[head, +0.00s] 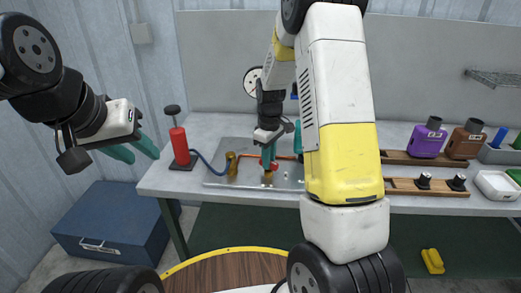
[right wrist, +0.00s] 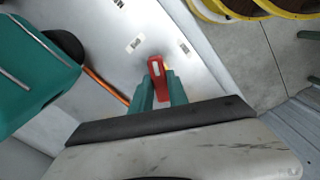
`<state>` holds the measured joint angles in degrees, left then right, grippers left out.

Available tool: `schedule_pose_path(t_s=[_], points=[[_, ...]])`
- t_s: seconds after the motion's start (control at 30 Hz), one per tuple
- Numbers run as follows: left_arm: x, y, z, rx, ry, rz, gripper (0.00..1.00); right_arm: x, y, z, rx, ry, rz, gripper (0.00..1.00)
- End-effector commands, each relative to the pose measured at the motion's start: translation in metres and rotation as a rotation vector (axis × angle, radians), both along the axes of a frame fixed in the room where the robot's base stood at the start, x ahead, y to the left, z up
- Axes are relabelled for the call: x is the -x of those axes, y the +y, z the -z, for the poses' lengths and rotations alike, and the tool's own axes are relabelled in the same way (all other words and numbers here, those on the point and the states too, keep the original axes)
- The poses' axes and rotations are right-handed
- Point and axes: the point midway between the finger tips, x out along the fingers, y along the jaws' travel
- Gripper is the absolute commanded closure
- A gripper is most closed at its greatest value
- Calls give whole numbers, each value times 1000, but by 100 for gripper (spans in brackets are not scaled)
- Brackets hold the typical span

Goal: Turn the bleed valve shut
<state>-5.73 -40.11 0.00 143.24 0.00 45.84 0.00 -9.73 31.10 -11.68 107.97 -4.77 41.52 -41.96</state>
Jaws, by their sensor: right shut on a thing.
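The bleed valve has a red handle (head: 273,166) above a brass body (head: 268,178) on a metal plate (head: 215,181) on the bench. In the right wrist view the red handle (right wrist: 157,79) stands between the two teal fingers. My right gripper (head: 267,163) reaches down from above and is shut on this handle. The fingers and wrist hide part of the valve in the head view. My left gripper (head: 136,151) hangs in the air left of the bench, with its teal fingers apart and nothing between them.
A red hand pump (head: 179,146) stands left of the plate, with a blue hose (head: 206,163) to a brass fitting (head: 231,163). A copper pipe (right wrist: 106,87) runs along the plate. Purple (head: 427,140) and brown (head: 465,142) bottles stand at right. A blue toolbox (head: 110,228) sits on the floor.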

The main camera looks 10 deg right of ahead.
Motion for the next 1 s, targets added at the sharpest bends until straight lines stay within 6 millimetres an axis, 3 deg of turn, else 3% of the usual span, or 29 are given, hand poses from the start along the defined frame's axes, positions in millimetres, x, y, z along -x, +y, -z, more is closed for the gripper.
schedule_pose_path(t_s=[1.0], points=[[0, 0, 0, 0, 0, 0, 64, -1, 0, -1, -1, -3, 912, 100]])
